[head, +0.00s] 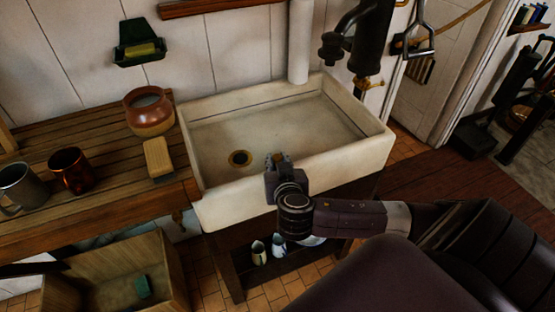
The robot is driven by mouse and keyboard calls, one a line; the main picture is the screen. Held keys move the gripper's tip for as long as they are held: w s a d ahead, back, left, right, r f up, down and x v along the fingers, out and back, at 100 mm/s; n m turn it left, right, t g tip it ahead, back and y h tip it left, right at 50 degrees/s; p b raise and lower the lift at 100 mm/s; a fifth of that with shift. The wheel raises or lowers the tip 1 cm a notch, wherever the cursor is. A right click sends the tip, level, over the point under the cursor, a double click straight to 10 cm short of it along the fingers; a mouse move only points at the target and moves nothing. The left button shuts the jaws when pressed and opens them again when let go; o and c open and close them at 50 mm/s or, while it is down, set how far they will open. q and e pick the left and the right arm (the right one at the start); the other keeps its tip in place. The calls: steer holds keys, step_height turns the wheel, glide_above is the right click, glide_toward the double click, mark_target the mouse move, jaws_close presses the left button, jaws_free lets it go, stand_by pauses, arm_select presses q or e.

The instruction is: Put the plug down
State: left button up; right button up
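The pale stone sink (345,160) stands in the middle of the head view. I cannot make out a plug; anything between the fingers is hidden. My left gripper cannot be made out.
Left of the sink, a wooden counter (95,215) holds a brown pot (149,112), a brush (158,159), a copper mug (72,170) and a grey mug (20,187). A dark pump (368,45) stands behind the sink. A wooden crate (170,270) is below. The basin looks empty.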

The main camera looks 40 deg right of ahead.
steer(key=o, duration=0.4)
